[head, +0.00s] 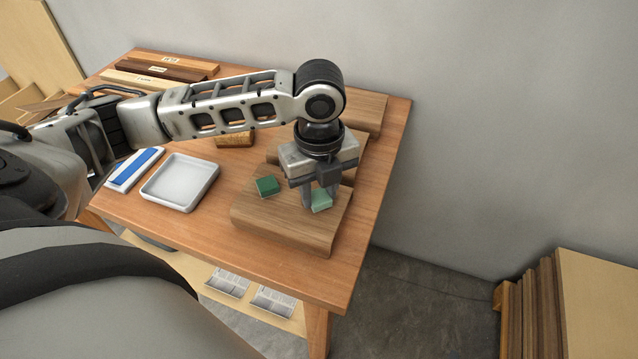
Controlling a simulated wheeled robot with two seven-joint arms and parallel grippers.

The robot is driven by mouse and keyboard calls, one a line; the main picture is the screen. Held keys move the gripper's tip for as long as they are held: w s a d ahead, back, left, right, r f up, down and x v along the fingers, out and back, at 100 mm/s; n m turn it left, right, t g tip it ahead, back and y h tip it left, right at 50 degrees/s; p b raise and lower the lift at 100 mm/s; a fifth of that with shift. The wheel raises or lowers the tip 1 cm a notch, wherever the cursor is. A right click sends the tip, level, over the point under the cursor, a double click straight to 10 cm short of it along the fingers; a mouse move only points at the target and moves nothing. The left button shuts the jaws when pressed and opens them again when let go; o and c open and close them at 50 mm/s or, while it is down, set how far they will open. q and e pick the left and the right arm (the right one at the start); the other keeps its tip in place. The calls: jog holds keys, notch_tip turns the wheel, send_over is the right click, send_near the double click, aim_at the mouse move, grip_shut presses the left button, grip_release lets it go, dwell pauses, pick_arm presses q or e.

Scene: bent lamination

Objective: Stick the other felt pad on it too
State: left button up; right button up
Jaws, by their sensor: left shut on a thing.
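A bent wooden piece (275,222) with a rounded front right edge lies near the right front of the table. A dark green pad (268,186) sits on its top toward the left. My left gripper (319,197) points down over the right part of the same piece and is shut on a pale green pad (321,202). The pale pad is at or just above the wood; I cannot tell whether it touches. The fingers hide part of it. My right gripper is not in view.
An empty white tray (180,184) and a blue and white flat item (135,168) lie to the left. A brown block (235,139) and more wooden pieces (368,112) lie behind. Wood strips (160,69) are at the back. A grey wall stands behind the table.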

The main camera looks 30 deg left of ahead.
pick_arm(q)
jog(key=shift+f, duration=0.45)
dwell(0.9)
jog(key=o, duration=0.9)
jog(key=shift+c, duration=0.2)
